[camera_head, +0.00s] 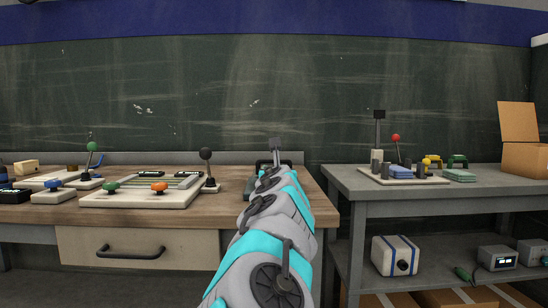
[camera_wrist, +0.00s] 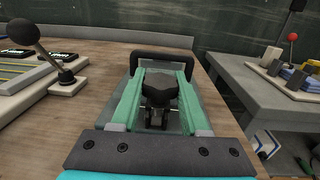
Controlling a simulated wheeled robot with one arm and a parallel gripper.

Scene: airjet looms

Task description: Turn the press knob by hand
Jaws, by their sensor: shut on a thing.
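My gripper (camera_wrist: 163,74) reaches down over the wooden bench, its two green fingers pointing away from the wrist camera. A dark knob (camera_wrist: 160,88) shows between the fingers, and they are shut on it. A black arched bar (camera_wrist: 162,54) stands just beyond the fingertips. In the head view my arm covers most of this spot. Only part of a dark frame (camera_head: 289,164) shows around the end of my arm, so the knob and the finger contact are hidden there.
A black ball lever (camera_head: 206,155) stands left of my gripper, close to a white panel (camera_head: 140,198) with green and orange knobs. A grey table (camera_head: 345,182) with a red-ball lever (camera_head: 396,138) stands to the right, beyond a gap. A dark wall lies behind.

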